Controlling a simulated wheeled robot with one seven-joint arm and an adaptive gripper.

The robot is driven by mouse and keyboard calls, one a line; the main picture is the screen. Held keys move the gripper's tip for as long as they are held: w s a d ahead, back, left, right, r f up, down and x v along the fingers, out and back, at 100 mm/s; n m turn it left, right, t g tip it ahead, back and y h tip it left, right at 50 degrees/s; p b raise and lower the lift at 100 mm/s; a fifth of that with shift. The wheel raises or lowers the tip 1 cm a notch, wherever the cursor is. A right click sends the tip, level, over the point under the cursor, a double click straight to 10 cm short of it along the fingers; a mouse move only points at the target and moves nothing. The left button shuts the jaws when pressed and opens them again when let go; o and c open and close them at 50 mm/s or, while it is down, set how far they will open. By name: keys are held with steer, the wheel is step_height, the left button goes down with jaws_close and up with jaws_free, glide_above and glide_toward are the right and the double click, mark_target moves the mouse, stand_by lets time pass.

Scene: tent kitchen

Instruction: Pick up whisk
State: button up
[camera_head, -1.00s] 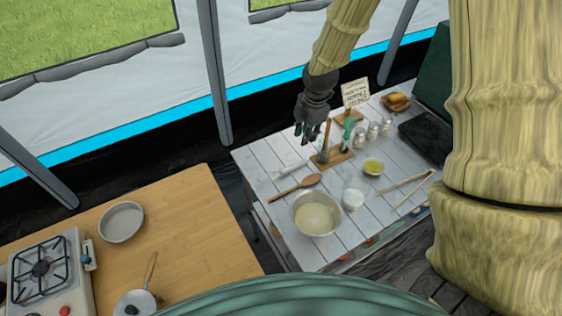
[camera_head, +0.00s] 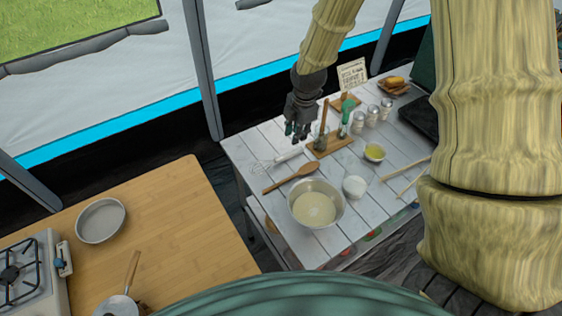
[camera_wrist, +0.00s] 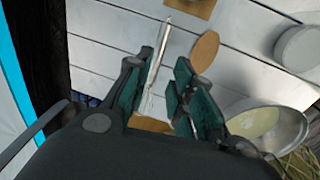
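The whisk has a white handle and thin wire loops. In the head view the whisk (camera_head: 288,154) lies on the white plank table, its handle towards the cutting board and its wires towards the left table edge. My gripper (camera_head: 297,136) is over the handle end, pointing down. In the wrist view my gripper (camera_wrist: 159,66) is open, with its green-padded fingers apart. The whisk (camera_wrist: 155,58) shows lengthwise in the gap between them, and I see no finger closed on it. The exact height above the whisk is hard to tell.
A wooden spoon (camera_head: 298,175) lies close by, beside a metal bowl (camera_head: 329,217) of pale liquid. A cutting board (camera_head: 333,147) with upright utensils stands just right of my gripper. A white cup (camera_head: 354,187) and a small yellow-filled bowl (camera_head: 374,152) are further right.

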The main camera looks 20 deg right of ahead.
steer(key=p, duration=0.1)
glide_above(293, 152)
steer(key=s, duration=0.1)
steer(key=shift+f, duration=2.65)
steer(key=shift+w+f+p, duration=0.25)
steer(key=shift+f+p, duration=0.35)
steer(key=shift+f, duration=0.7)
steer(key=shift+w+f+p, duration=0.25)
steer(key=shift+f+p, duration=0.35)
steer(key=shift+f, duration=0.65)
jaws_close()
